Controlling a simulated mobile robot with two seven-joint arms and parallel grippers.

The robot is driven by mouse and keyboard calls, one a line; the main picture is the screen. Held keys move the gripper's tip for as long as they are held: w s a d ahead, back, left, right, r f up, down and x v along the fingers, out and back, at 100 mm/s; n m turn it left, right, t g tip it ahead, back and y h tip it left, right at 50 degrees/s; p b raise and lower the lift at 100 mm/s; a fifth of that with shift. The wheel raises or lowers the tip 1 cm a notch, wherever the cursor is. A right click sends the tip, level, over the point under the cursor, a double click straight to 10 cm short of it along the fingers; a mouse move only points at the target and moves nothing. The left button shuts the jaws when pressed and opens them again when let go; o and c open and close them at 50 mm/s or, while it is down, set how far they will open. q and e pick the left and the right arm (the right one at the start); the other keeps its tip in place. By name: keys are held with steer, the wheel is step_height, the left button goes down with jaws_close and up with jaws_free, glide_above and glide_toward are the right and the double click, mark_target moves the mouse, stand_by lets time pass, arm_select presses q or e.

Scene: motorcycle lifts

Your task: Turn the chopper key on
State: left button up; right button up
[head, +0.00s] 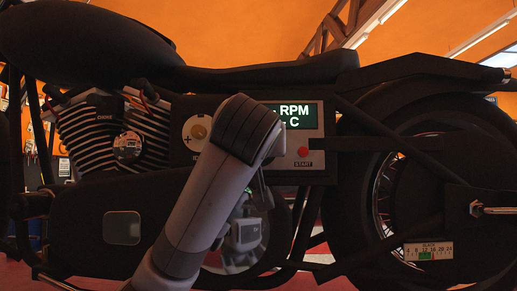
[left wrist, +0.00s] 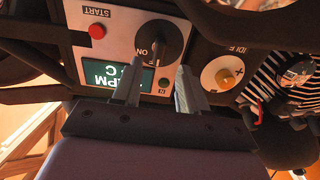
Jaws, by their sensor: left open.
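The chopper key (left wrist: 157,42) is a dark round knob on the motorcycle's pale control panel, with white ON lettering beside it in the left wrist view, where the panel appears upside down. My left gripper (left wrist: 158,70) is open, its two fingers apart and pointing at the panel around the key's lower edge. I cannot tell whether either finger touches the key. In the head view my left arm hides the key and most of the gripper. The panel display (head: 295,117) is lit with green-white RPM and C text; it also shows in the left wrist view (left wrist: 108,72). My right gripper is out of view.
A red START button (head: 304,152) sits below the display. A yellow IDLE knob (head: 198,131) is to its left, beside the finned engine (head: 88,133). The rear wheel (head: 385,190) and dark frame bars stand right of the panel.

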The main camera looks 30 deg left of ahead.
arm_select(q)
steer(key=x, duration=0.6)
steer(key=shift+p, duration=0.3)
steer(key=shift+c, duration=0.3)
jaws_close()
